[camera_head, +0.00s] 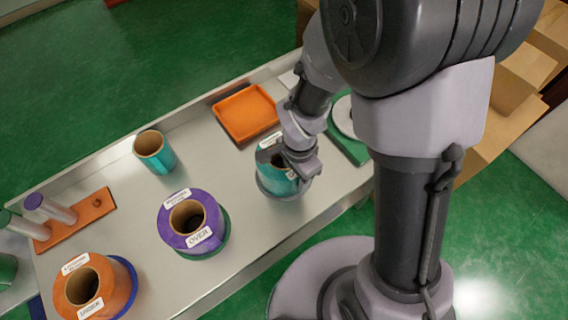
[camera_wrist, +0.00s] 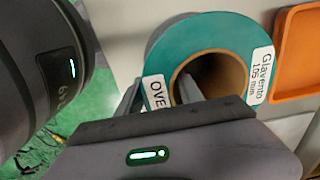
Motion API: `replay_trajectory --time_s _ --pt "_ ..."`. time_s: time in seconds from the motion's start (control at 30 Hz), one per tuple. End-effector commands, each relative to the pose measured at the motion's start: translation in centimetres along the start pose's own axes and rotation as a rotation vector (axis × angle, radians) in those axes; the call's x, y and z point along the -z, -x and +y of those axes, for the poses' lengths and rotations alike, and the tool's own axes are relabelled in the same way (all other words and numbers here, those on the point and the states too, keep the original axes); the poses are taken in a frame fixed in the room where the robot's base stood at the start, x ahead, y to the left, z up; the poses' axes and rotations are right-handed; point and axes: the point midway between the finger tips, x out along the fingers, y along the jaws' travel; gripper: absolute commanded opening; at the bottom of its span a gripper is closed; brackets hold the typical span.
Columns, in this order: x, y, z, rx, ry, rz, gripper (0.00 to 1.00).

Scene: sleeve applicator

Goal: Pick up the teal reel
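A teal reel (camera_head: 279,187) with a brown core and white labels stands on the grey table, partly hidden by my gripper (camera_head: 297,166) in the head view. In the wrist view the same teal reel (camera_wrist: 195,30) shows labels reading "OVER" and "Glavento 105 mm". My gripper (camera_wrist: 160,92) straddles the reel's wall: one finger reaches into the core's hole and the other is outside, on the left. The fingers are spread apart; whether they touch the wall is hard to tell. A smaller teal roll (camera_head: 157,153) stands further left.
A purple reel (camera_head: 183,212) and an orange reel (camera_head: 97,290) stand to the left. An orange tray (camera_head: 245,112) lies behind, and a green-based round device (camera_head: 345,138) is to the right. An orange plate with posts (camera_head: 82,219) is at the far left. Cardboard boxes (camera_head: 515,85) stand at right.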

Motion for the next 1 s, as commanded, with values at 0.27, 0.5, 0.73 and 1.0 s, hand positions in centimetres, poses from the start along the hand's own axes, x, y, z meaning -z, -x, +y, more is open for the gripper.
replay_trajectory --time_s 0.27,0.5,0.73,1.0 --pt "0.00 0.03 0.00 0.000 0.000 0.000 0.00" --pt "0.00 0.03 0.00 0.000 0.000 0.000 0.00" --pt "0.00 0.02 0.00 0.000 0.000 0.000 0.00" --pt "0.00 0.02 0.01 0.000 0.000 0.000 0.00"
